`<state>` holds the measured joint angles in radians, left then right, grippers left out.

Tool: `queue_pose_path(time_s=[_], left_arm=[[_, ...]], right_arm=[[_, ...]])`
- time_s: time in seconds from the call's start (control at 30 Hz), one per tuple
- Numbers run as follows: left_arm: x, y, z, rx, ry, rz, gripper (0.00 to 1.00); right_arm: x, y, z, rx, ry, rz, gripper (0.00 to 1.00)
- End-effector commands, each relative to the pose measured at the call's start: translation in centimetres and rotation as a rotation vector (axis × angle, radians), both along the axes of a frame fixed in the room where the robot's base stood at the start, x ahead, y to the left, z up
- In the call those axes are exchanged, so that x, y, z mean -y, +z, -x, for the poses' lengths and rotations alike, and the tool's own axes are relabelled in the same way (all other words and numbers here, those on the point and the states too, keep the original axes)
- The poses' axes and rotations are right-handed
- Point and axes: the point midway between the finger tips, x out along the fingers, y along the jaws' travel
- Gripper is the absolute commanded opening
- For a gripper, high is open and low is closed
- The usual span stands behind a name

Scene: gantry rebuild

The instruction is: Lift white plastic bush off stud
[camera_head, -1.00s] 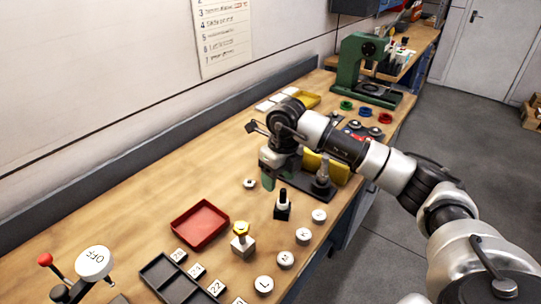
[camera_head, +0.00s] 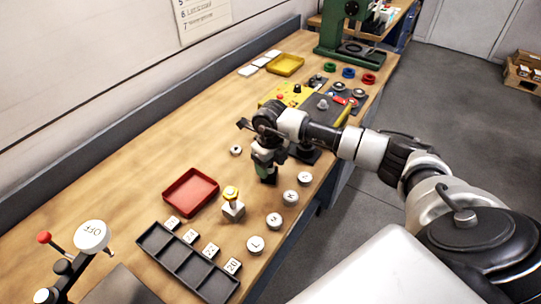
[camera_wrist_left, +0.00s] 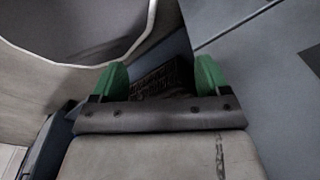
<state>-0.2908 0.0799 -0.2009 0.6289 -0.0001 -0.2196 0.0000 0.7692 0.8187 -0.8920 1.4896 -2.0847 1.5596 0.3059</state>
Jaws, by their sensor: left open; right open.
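A small block (camera_head: 233,211) carries a short pale post with a yellow hex top (camera_head: 231,193), left of and apart from the gripper. I cannot tell whether a white bush sits on it. A small white ring (camera_head: 236,150) lies on the bench farther back. The gripper and arm hide what stands behind them; only a dark base (camera_head: 306,154) shows. My left gripper (camera_wrist_left: 158,78) is open in the left wrist view, with nothing between its green fingertips.
A red tray (camera_head: 190,192) lies left of the block, with a dark compartment tray (camera_head: 187,262) nearer. Several lettered white discs (camera_head: 290,197) line the bench's front edge. A lever stand with a white disc (camera_head: 91,236) is near left. A yellow tray (camera_head: 286,64) lies farther back.

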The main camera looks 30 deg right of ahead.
Motion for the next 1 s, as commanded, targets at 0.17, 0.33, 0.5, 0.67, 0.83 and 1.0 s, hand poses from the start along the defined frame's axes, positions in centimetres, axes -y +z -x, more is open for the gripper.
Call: queue_pose_path(time_s=[0.17,0.33,0.5,0.67,0.83,1.0], left_arm=[[0.0,0.0,0.5,-0.009,0.000,-0.001,0.76],[-0.1,-0.1,1.1,-0.017,0.000,-0.002,0.76],[-0.1,-0.1,1.3,-0.020,0.001,-0.002,0.76],[-0.1,-0.1,1.3,-0.020,0.001,-0.002,0.76],[-0.1,0.2,1.3,-0.020,0.001,-0.002,0.76],[-0.1,0.7,1.2,-0.020,0.001,-0.002,0.76]], right_arm=[[0.0,-0.1,0.0,0.000,0.000,0.000,0.60],[0.0,-0.1,0.0,0.000,0.000,0.000,0.46],[0.0,-0.1,0.0,0.000,0.000,0.000,0.20],[0.0,0.0,0.0,0.001,0.000,0.000,0.07],[0.0,0.4,0.0,0.001,0.000,0.000,0.07],[0.0,1.1,0.0,0.001,0.000,0.000,0.07]])
